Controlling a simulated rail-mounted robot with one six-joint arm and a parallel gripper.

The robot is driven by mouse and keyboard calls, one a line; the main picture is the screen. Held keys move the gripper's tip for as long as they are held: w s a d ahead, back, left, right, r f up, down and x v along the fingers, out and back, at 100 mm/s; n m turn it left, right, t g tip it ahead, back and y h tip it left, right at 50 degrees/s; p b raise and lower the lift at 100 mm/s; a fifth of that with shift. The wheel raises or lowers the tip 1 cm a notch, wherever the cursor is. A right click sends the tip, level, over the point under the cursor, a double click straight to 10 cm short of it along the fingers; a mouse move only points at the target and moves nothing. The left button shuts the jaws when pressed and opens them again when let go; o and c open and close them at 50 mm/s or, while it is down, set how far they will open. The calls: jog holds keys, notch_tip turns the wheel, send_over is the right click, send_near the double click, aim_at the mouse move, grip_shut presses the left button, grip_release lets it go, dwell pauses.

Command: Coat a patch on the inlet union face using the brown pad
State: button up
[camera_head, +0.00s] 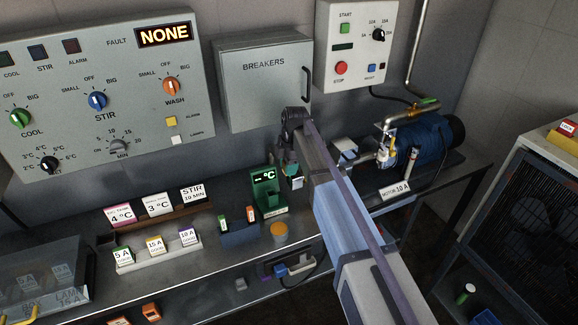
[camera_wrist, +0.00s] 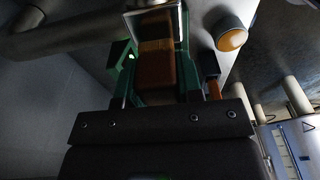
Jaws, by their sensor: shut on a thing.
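My gripper (camera_head: 290,168) points down over the back of the bench, left of the blue motor and beside the green °C display. In the wrist view my gripper (camera_wrist: 156,60) has its green fingers shut on the brown pad (camera_wrist: 155,72), a block with a lighter, orange-brown end. I cannot make out the pad in the head view. The pipework by the motor has a brass-coloured fitting (camera_head: 427,102) and a white-and-metal fitting (camera_head: 385,152). I cannot tell which one is the inlet union, and no coated patch can be made out.
The green °C display (camera_head: 265,190) stands close to my gripper. An orange-topped round container (camera_head: 279,230) is in front of it. A blue holder (camera_head: 239,233) and labelled blocks (camera_head: 154,245) stand to the left. The blue motor (camera_head: 425,142) and breaker box (camera_head: 265,85) are behind.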

jog(key=shift+w+d+f, duration=0.2)
jog(key=shift+w+d, duration=0.1)
jog(key=shift+d, duration=0.15)
jog(key=shift+w+d, duration=0.35)
jog(key=shift+d, duration=0.25)
jog(key=shift+w+d, duration=0.3)
jog(key=shift+d, duration=0.3)
jog(key=shift+s+a, duration=0.6)
jog(key=shift+a, duration=0.3)
jog(key=shift+s+a, duration=0.35)
jog(key=shift+a, duration=0.35)
notch_tip(320, 180, up, 8)
jog(key=p, duration=0.7)
jog(key=shift+f+p, duration=0.25)
jog(key=shift+p, duration=0.15)
jog(key=shift+f, duration=0.1)
jog(key=b, duration=0.6)
send_over(298, 173)
jog(key=s+a, duration=0.1)
jog(key=a, duration=0.2)
notch_tip(298, 173, down, 6)
jog(key=shift+s, duration=0.15)
jog(key=shift+f+b, duration=1.05)
jog(key=shift+b, duration=0.1)
